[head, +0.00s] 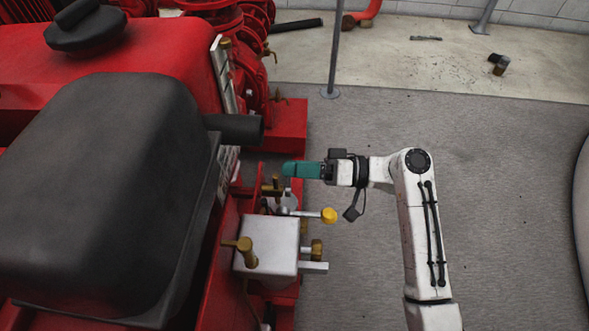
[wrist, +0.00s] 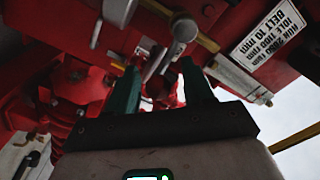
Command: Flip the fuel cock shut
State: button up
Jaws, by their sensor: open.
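My gripper (head: 288,170) has teal fingers and reaches left to the side of the red pumpset, above a brass fitting (head: 271,188) and a small grey part (head: 290,199). I take this fitting for the fuel cock, but cannot be sure. In the wrist view my gripper (wrist: 159,75) has its two fingers apart. A grey lever with a rounded end (wrist: 184,30) shows between and beyond the fingertips. I cannot tell whether either finger touches it. The handle's exact angle is unclear in the head view because the gripper partly covers that area.
A silver box (head: 271,243) stands just below the gripper, with a yellow-knobbed lever (head: 329,215) and brass fittings (head: 240,248). A black pipe end (head: 238,128) juts out above. A label plate (wrist: 270,35) shows at right in the wrist view. Grey floor (head: 350,285) is open to the right.

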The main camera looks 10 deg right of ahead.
jog(key=shift+a, duration=0.3)
jog(key=shift+c, duration=0.4)
grip_shut()
